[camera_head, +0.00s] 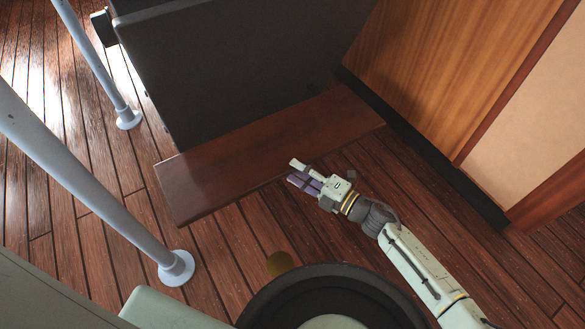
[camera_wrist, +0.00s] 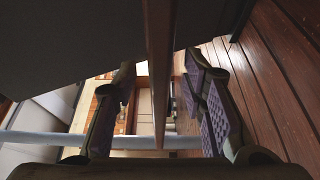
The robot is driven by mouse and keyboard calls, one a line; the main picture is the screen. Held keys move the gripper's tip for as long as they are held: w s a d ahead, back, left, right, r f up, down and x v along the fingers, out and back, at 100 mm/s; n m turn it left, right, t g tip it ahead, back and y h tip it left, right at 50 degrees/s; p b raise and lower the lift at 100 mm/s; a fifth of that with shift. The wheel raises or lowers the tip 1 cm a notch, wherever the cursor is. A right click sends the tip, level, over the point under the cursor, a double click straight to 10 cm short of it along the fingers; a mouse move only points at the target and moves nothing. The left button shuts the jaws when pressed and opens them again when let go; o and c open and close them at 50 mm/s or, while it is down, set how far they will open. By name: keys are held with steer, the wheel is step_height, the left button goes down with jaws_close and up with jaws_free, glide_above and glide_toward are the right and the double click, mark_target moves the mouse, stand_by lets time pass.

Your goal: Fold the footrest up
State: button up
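The footrest (camera_head: 215,175) is a reddish-brown wooden board that sticks out flat from the foot of a large dark panel (camera_head: 230,65). My gripper (camera_head: 298,174) is at its front edge, right of the middle. In the wrist view the footrest (camera_wrist: 160,70) shows edge-on as a narrow brown strip between my two spread fingers (camera_wrist: 158,85). A gap shows on each side of the strip, so my gripper is open around the edge and does not appear to press on it. The footrest's hinge side is hidden behind the dark panel.
Pale posts (camera_head: 100,190) with round floor flanges stand to the left. A wood-panelled wall (camera_head: 450,70) with a dark base strip rises at the right. Plank floor (camera_head: 235,240) lies open in front of the board. A dark round form is at the bottom.

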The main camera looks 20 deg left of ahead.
steer(key=shift+x, duration=1.25)
steer(key=shift+c, duration=0.5)
jaws_close()
